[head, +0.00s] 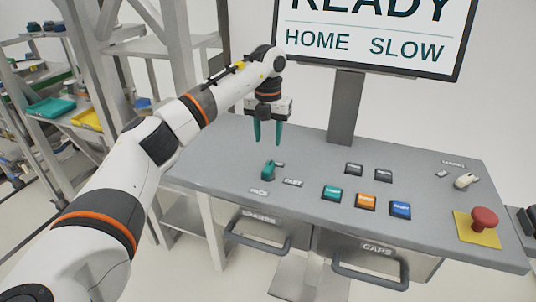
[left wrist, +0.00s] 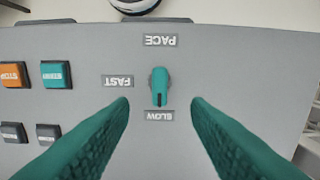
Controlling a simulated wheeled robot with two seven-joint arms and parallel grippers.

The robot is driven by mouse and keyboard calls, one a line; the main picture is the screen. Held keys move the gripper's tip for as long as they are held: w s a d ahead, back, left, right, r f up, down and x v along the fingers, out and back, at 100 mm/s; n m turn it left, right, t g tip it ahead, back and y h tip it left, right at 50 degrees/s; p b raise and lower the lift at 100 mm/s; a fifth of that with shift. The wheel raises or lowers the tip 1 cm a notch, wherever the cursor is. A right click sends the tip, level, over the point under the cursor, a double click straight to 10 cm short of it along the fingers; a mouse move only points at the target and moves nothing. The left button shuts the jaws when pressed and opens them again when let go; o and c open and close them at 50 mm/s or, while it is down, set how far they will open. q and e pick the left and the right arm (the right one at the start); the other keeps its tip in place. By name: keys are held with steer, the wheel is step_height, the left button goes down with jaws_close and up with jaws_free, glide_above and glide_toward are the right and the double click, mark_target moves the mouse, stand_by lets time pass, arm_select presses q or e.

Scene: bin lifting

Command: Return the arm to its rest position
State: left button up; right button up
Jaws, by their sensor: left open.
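My left arm (head: 160,140) reaches in from the left over the grey control desk (head: 225,160). My left gripper (head: 268,133) has green fingers, points down, and is open and empty above the desk. The green pace knob (head: 268,169) is just below it, apart from the fingers. In the left wrist view the knob (left wrist: 159,87) shows between the two spread fingertips, with its marked end at the SLOW label (left wrist: 159,116). The FAST label (left wrist: 118,82) is beside it. My right gripper is not in view.
A screen (head: 370,30) reading READY, HOME, SLOW stands on a post (head: 345,108) behind the desk. Green (head: 332,193), orange (head: 367,202) and blue (head: 400,210) buttons and a red stop button (head: 484,218) are on the desk. Shelves (head: 110,50) stand at the left.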

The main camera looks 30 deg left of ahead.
arm_select(q)
steer(key=shift+r, duration=0.95)
steer(key=shift+f, duration=0.1)
